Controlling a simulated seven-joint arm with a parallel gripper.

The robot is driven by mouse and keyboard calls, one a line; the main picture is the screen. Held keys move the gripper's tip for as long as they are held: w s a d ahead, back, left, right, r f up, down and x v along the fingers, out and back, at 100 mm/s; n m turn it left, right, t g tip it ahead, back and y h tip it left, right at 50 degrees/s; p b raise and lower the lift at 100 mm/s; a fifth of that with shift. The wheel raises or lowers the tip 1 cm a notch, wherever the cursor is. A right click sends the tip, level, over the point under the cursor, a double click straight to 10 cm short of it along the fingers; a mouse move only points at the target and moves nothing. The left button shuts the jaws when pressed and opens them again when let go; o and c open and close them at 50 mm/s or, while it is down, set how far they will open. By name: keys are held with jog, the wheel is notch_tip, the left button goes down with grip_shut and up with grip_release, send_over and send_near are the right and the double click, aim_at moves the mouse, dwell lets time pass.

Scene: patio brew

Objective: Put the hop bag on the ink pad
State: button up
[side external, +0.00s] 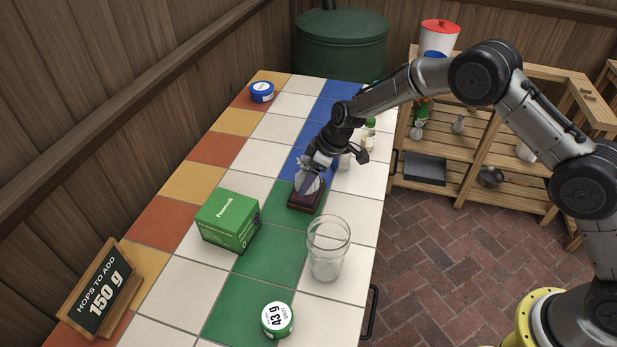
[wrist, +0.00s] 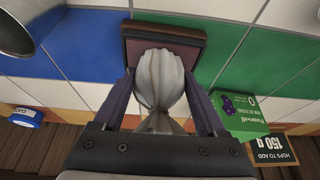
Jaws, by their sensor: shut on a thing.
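The hop bag (wrist: 160,78) is a pale, tied cloth pouch between my gripper's fingers. In the side external view the hop bag (side external: 306,180) shows as a small pale shape at my gripper (side external: 310,177). My gripper (wrist: 164,108) is shut on the bag. The ink pad (side external: 305,203) is a dark reddish-brown open box on a green tile. In the wrist view the ink pad (wrist: 190,38) lies directly beyond the bag, with its near part hidden. The bag is over or on the pad; I cannot tell whether they touch.
A green box (side external: 229,220) stands left of the pad, and a clear glass (side external: 327,248) stands in front to the right. A round green-edged tin (side external: 277,319) sits near the front. Small bottles (side external: 368,137) stand behind the gripper. A chalkboard sign (side external: 99,293) stands front left.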

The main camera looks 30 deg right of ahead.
jog(key=shift+f, duration=0.1)
jog(key=o, duration=1.3)
jog(key=shift+c, duration=0.2)
jog(key=v, duration=1.2)
jog(key=shift+r, duration=0.2)
